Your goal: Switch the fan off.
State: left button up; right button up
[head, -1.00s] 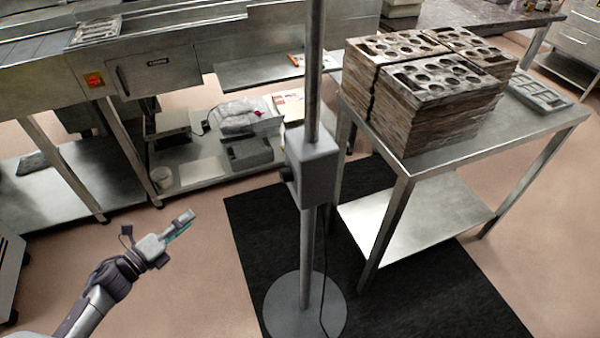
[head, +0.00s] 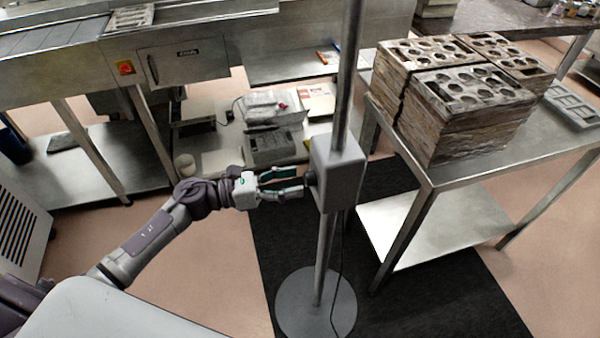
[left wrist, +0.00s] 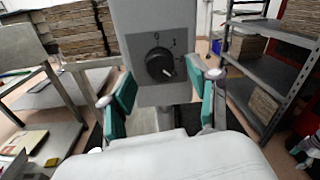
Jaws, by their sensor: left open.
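The fan's grey control box (head: 338,172) sits on a metal pole (head: 347,80) that rises from a round base (head: 316,303); the fan head is out of view. In the left wrist view the control box (left wrist: 160,40) carries a round black knob (left wrist: 160,64) on a dark dial plate, its pale pointer turned to the lower right. My left gripper (head: 300,182) is open, its fingers pointing at the knob side of the box. In the left wrist view its two teal-padded fingers (left wrist: 162,92) stand on either side below the knob, not closed on it. My right gripper is not in view.
A steel table (head: 520,150) with stacked moulds (head: 460,115) stands right of the pole. A steel machine line (head: 90,70) with a lower shelf runs behind. A black mat (head: 430,290) lies under the pole. Shelving (left wrist: 265,70) shows in the left wrist view.

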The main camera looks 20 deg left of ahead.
pick_arm(q)
jog(key=shift+x, duration=1.2)
jog(key=c, duration=1.2)
jog(key=shift+o, duration=0.2)
